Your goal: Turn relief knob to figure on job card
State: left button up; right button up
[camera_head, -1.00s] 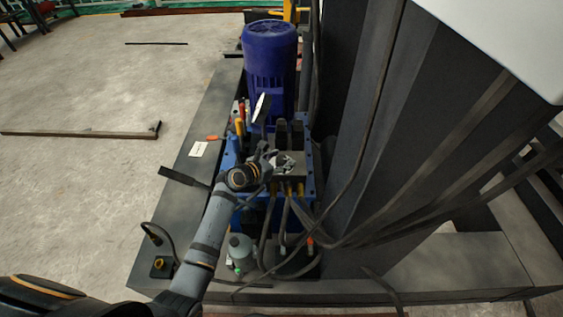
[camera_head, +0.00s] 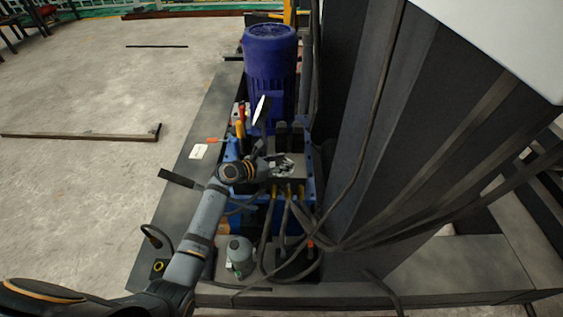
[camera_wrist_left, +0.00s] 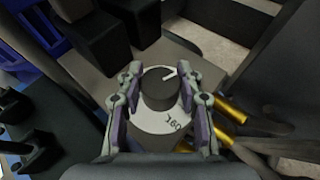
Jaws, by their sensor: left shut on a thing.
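The relief knob (camera_wrist_left: 160,90) is a dark round knob with a white pointer line on top, seen in the left wrist view. The line points up and to the right there. A pale round dial (camera_wrist_left: 158,122) sits under it, with the figure 160 readable near its lower right; other figures are hidden. My left gripper (camera_wrist_left: 162,76) is shut on the knob, one finger on each side. In the head view my left gripper (camera_head: 284,167) hides the knob. A white card (camera_head: 199,151), its writing too small to read, lies on the left ledge. My right gripper is out of view.
A blue motor (camera_head: 269,62) stands behind the valve block. A tilted gauge (camera_head: 261,109) and coloured tool handles (camera_head: 240,122) are close to my left wrist. Hoses (camera_head: 285,225) and a grey bottle (camera_head: 239,254) lie in front. A dark column (camera_head: 385,150) blocks the right side.

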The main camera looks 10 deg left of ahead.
pick_arm(q)
jog(key=shift+m+g+h, duration=0.8)
jog(key=shift+m+h, duration=0.1)
jog(key=shift+m, duration=0.1)
jog(key=shift+m+h, duration=0.3)
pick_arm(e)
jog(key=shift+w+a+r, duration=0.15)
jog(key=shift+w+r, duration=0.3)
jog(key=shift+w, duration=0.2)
